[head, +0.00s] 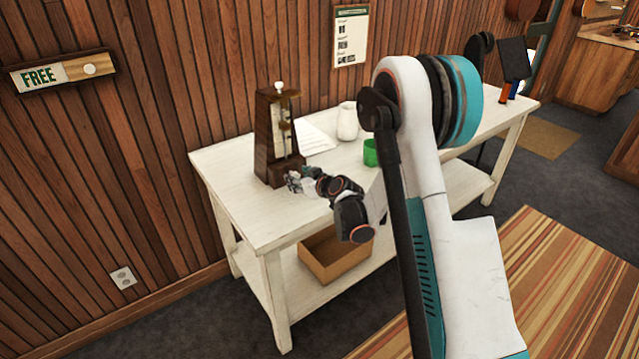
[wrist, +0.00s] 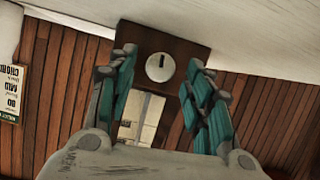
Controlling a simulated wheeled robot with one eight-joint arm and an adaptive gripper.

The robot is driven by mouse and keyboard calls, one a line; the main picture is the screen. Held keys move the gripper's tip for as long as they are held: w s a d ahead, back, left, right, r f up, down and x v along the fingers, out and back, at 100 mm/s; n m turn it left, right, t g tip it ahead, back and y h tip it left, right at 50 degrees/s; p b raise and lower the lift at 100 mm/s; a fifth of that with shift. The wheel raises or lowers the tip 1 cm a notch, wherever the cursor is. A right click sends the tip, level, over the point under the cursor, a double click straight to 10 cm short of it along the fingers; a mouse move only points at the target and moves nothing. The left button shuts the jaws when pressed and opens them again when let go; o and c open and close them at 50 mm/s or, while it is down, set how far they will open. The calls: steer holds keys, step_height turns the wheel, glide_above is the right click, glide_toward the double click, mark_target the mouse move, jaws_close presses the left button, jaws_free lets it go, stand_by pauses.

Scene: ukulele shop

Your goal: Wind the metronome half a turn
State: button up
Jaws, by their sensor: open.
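The metronome (head: 264,135) is a tall dark wooden case standing upright on the white table, with a pale front panel and a small white knob on top. In the wrist view, which looks upside down, I see its wooden base (wrist: 195,48) and a round pale winding knob (wrist: 159,67) with a short black mark pointing to the picture's top. My gripper (head: 292,180) is at the base of the metronome. In the wrist view my gripper (wrist: 160,62) is open, its teal fingers on either side of the knob with gaps showing. The knob is hidden in the head view.
The white table (head: 230,178) also holds a paper sheet (head: 315,137), a white jug (head: 347,121) and a green cup (head: 370,153), close beyond my arm. A wooden box (head: 335,262) is on the lower shelf. The wood-panelled wall is just behind.

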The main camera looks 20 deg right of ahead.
steer(key=p+v, duration=0.3)
steer(key=v, duration=0.9)
steer(key=shift+r, duration=0.1)
steer(key=w+a+r+g+h+p, duration=0.2)
steer(key=w+r+g+p, duration=0.6)
steer(key=g, duration=0.1)
steer(key=shift+m, duration=0.3)
steer(key=b+x, duration=0.4)
steer(key=x, duration=0.9)
steer(key=shift+w+d+f, duration=0.15)
steer(key=shift+w+f, duration=0.1)
steer(key=shift+f, duration=0.05)
steer(key=c, duration=1)
